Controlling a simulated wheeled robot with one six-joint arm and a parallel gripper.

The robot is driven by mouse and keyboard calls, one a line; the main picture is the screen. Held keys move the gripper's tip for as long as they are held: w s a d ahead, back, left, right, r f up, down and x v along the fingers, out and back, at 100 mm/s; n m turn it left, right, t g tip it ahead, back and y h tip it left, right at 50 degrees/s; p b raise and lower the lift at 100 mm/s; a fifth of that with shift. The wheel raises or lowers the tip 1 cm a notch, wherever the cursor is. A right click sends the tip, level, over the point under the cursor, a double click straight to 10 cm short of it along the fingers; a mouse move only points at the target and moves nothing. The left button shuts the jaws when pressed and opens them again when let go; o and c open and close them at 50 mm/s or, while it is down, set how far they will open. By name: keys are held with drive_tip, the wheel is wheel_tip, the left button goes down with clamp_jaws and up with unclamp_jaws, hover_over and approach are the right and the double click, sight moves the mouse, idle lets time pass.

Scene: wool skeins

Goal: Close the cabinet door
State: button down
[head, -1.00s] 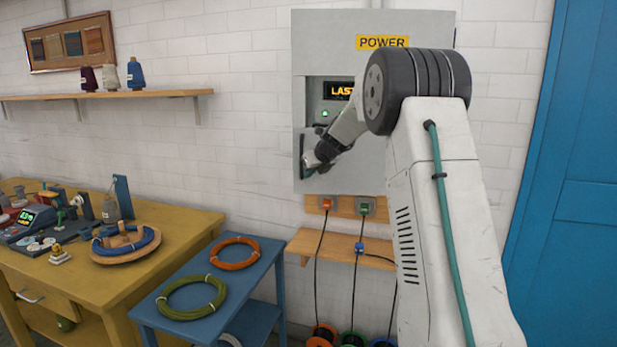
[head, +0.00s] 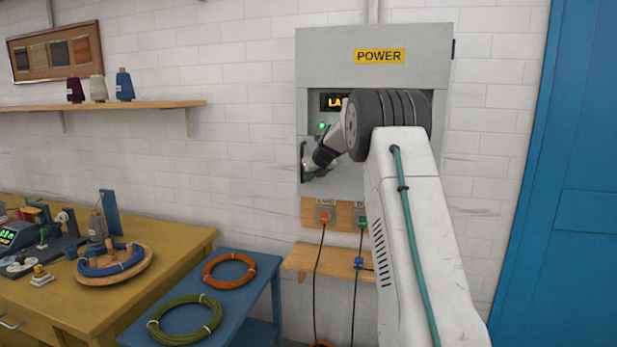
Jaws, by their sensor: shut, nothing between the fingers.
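The grey power cabinet (head: 430,60) hangs on the white brick wall, with a yellow POWER label on its upper part. A lit display and a green light show in its middle. Its lower front panel, the door (head: 345,182), carries a dark upright handle (head: 303,150) at its left edge. The door looks about flush with the cabinet, but my arm covers its right part and I cannot tell if a gap is left. My gripper (head: 308,174) is shut and empty, at the door's left side just below the handle; I cannot tell if it touches.
Below the cabinet are a socket board (head: 311,222) with cables and a small wooden shelf (head: 298,262). A blue table (head: 215,318) with wire coils and a yellow workbench (head: 190,238) stand at left. A blue door (head: 570,170) is at right.

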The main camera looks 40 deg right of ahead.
drive_tip(key=shift+w+d+r, duration=0.15)
drive_tip(key=shift+r, duration=0.1)
